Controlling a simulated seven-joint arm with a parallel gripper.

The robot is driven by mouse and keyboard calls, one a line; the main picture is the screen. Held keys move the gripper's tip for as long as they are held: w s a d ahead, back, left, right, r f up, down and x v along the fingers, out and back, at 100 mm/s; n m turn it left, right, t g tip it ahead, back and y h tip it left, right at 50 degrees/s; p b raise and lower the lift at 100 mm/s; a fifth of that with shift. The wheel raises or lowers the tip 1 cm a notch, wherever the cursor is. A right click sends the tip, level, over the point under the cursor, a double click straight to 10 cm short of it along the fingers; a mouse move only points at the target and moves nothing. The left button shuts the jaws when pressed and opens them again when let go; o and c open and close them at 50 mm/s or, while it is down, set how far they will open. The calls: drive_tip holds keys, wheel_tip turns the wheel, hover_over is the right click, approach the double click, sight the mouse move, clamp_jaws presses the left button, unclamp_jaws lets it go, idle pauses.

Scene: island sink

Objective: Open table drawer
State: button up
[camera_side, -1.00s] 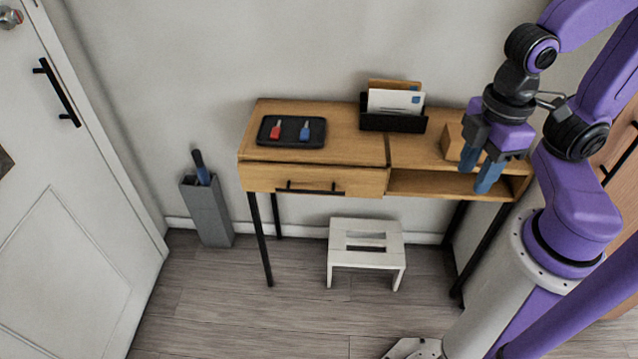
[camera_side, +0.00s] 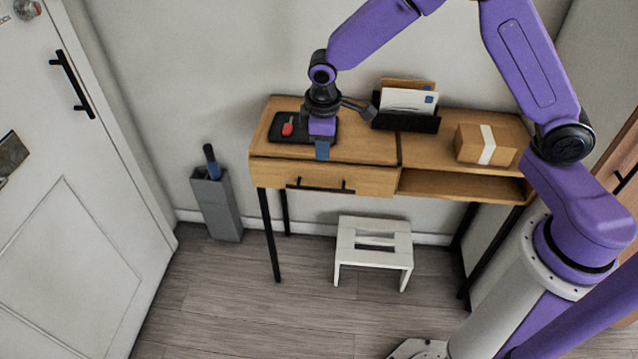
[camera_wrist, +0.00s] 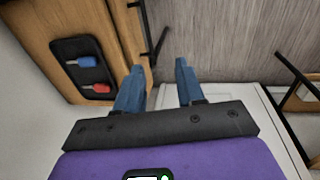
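The wooden table (camera_side: 360,150) stands against the wall. Its drawer (camera_side: 270,175) is on the left half of the front and looks shut. A black bar handle (camera_side: 318,187) runs along the drawer front. My gripper (camera_side: 322,157) points down over the drawer's front edge, above the handle and apart from it in the side view. In the wrist view, my gripper's (camera_wrist: 158,68) two blue fingers are spread with nothing between them. The handle (camera_wrist: 151,35) shows just beyond the fingertips, nearer the left finger. The exact height gap cannot be told.
A black tray (camera_side: 290,137) with red and blue tagged items sits on the tabletop beside my gripper. A letter holder (camera_side: 405,122) and a taped box (camera_side: 487,143) are to the right. A white stool (camera_side: 374,240) stands below. The floor in front is clear.

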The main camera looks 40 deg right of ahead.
drive_tip(key=w+d+f, duration=0.1)
drive_tip(key=w+f, duration=0.2)
drive_tip(key=w, duration=0.1)
approach(319, 188)
drive_tip(key=f, duration=0.5)
drive_tip(key=w+f, duration=0.1)
drive_tip(key=f, duration=0.1)
drive_tip(key=shift+d+f, duration=0.25)
drive_tip(key=shift+d, duration=0.1)
clamp_jaws()
